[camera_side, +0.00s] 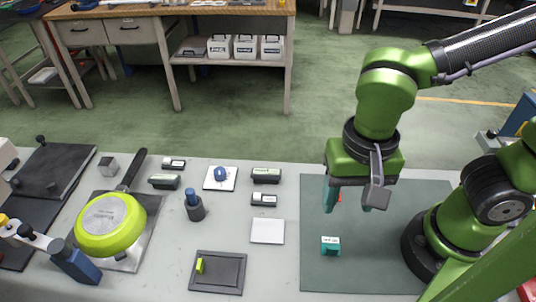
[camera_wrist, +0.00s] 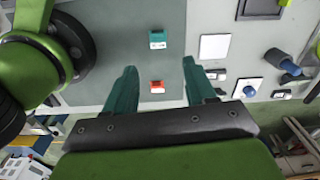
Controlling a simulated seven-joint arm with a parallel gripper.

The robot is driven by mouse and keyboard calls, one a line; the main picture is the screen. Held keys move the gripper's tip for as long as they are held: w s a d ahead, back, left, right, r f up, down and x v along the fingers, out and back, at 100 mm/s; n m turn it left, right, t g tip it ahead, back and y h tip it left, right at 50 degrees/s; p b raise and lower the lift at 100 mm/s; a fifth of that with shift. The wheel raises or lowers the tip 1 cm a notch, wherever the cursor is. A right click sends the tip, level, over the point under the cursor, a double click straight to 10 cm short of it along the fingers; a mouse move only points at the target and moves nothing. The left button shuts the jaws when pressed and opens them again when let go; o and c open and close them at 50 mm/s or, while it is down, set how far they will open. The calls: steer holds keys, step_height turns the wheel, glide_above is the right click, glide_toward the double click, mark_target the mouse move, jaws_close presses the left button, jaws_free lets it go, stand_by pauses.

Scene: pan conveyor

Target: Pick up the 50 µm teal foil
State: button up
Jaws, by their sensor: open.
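The teal foil piece (camera_side: 330,246) is a small teal block with a white label. It lies on the dark green mat (camera_side: 385,270), near its front left. It also shows in the wrist view (camera_wrist: 158,41), beyond my fingertips. My gripper (camera_side: 352,206) is above the mat, farther back than the teal piece and apart from it. In the wrist view my gripper's (camera_wrist: 159,66) two teal fingers are wide apart with nothing held between them. A small red labelled block (camera_wrist: 157,87) shows between the fingers on the mat, partly hidden in the side view (camera_side: 340,198).
Left of the mat lie a white square plate (camera_side: 267,231), a dark tray (camera_side: 218,272) with a yellow-green piece, a blue-topped cylinder (camera_side: 194,206) and several small labelled blocks. The mat around the teal piece is clear.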

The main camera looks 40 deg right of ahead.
steer(key=m, duration=0.1)
glide_above(333, 246)
steer(key=shift+m, duration=0.3)
steer(key=f, duration=1.1)
steer(key=shift+s+a+f, duration=0.15)
steer(key=shift+s+a, duration=0.05)
steer(key=shift+a, duration=0.05)
steer(key=shift+w+d+f, duration=0.1)
steer(key=shift+f, duration=1.3)
steer(key=shift+w+d+f, duration=0.1)
steer(key=shift+f, duration=1.25)
jaws_close()
